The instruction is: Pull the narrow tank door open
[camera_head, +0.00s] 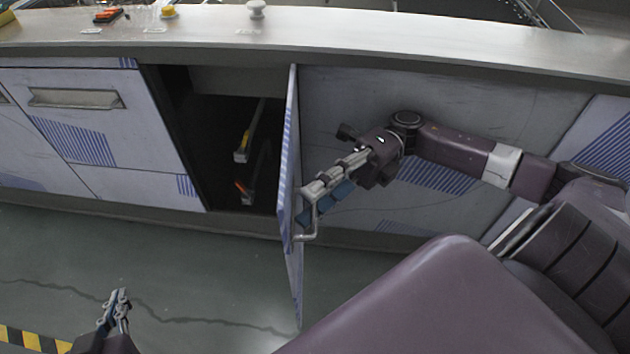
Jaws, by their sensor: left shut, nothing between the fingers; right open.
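The narrow tank door (290,165) stands swung open, seen nearly edge-on, and sticks out from the cabinet front. The dark cabinet opening (205,130) shows to its left. A metal handle (315,225) is on the door's right-hand face, near its lower part. My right gripper (308,205) is at this handle, its open fingers beside or around it; which of these I cannot tell. My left gripper (121,298) is low at the left, above the floor, shut and empty, away from the door.
Inside the opening are rails with orange-tipped ends (243,155). A closed panel with a handle (75,98) is at the left. The long counter (330,35) runs above, with small items on it. The floor (190,265) before the cabinet is clear, with a yellow-black stripe (30,341) at lower left.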

